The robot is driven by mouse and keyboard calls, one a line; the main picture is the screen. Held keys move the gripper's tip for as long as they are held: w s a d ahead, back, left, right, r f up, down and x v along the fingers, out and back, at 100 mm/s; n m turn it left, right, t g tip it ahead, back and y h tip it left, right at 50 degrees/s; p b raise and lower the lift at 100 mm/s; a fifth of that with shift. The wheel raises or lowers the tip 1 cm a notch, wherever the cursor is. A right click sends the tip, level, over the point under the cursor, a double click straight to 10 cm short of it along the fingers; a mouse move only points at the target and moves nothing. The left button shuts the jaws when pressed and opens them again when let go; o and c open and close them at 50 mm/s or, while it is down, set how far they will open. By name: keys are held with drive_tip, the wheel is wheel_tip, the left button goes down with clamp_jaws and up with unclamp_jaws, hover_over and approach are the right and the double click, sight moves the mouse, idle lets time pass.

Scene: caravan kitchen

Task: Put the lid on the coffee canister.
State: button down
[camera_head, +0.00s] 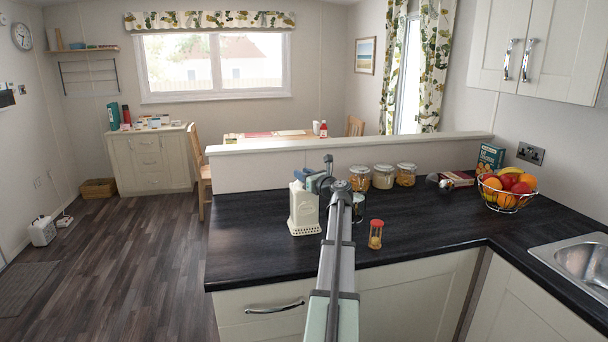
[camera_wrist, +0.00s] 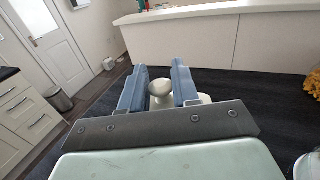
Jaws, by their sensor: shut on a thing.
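The cream coffee canister (camera_head: 304,213) stands upright on the dark worktop, left of my arm. My gripper (camera_head: 309,178) is at its top. In the wrist view, my gripper's two blue fingers (camera_wrist: 160,78) are shut on the pale round knob of the lid (camera_wrist: 159,88). A pale part of the lid or canister shows below the knob. In the head view the lid is small and partly hidden by the fingers. I cannot tell whether it touches the canister's rim or is just above it.
A red-capped shaker (camera_head: 376,234) stands right of my arm, near a jar (camera_head: 358,208) partly hidden by it. Several glass jars (camera_head: 383,177) line the low wall (camera_head: 440,146). A fruit bowl (camera_head: 506,190) and sink (camera_head: 585,262) are at right. The worktop's left front is clear.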

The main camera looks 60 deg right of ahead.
drive_tip(key=c, duration=1.1)
unclamp_jaws()
drive_tip(key=shift+s, duration=0.1)
drive_tip(key=v, duration=1)
drive_tip(key=shift+s+a, duration=0.2)
drive_tip(key=shift+s, duration=0.15)
drive_tip(key=shift+w, duration=0.1)
